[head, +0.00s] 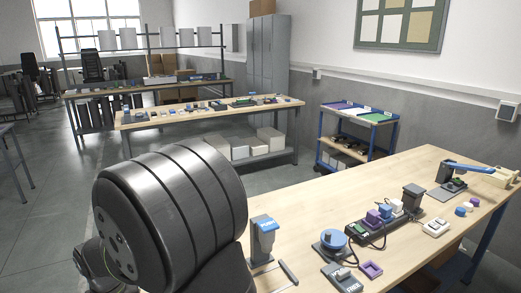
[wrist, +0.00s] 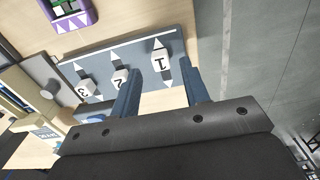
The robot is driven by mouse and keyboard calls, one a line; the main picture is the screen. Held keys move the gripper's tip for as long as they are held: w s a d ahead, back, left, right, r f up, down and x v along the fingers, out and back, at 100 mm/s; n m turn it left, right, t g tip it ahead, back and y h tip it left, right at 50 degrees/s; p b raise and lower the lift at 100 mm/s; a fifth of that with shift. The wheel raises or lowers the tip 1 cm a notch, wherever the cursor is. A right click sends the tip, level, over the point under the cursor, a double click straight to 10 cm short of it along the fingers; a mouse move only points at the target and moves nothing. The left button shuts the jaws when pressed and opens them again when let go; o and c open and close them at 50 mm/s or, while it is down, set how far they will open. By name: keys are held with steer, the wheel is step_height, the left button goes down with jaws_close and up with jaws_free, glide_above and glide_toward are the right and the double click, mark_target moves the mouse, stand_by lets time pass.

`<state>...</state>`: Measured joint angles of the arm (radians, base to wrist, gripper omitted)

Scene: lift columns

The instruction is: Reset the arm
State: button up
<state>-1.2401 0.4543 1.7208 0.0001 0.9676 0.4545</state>
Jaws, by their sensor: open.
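My gripper (wrist: 160,68) shows in the wrist view, its two blue fingers apart with nothing held between them. Beyond the fingers lies a grey-blue panel (wrist: 105,60) with white triangles. White blocks marked 1 (wrist: 160,65), 2 (wrist: 120,78) and 3 (wrist: 85,88) stand in a row along it. Block 1 appears in the gap between the fingers, but I cannot tell its distance from them. In the head view my large dark arm link fills the lower left, and my fingers cannot be made out there.
A purple-framed device (wrist: 72,12) and a beige device (wrist: 35,112) lie near the panel. In the head view the wooden bench (head: 415,178) carries a blue-topped stand (head: 264,235), a round blue knob (head: 333,239) and a dark block (head: 413,197). Floor shows beyond the bench edge.

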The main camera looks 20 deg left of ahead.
step_height(320, 180, down, 3)
steer(key=shift+r, duration=0.1)
steer(key=shift+w+a+f, duration=0.1)
steer(key=shift+w+f, duration=0.05)
steer(key=shift+f, duration=0.1)
steer(key=shift+w+a+r, duration=0.1)
steer(key=shift+w+a, duration=0.15)
steer(key=shift+a, duration=0.05)
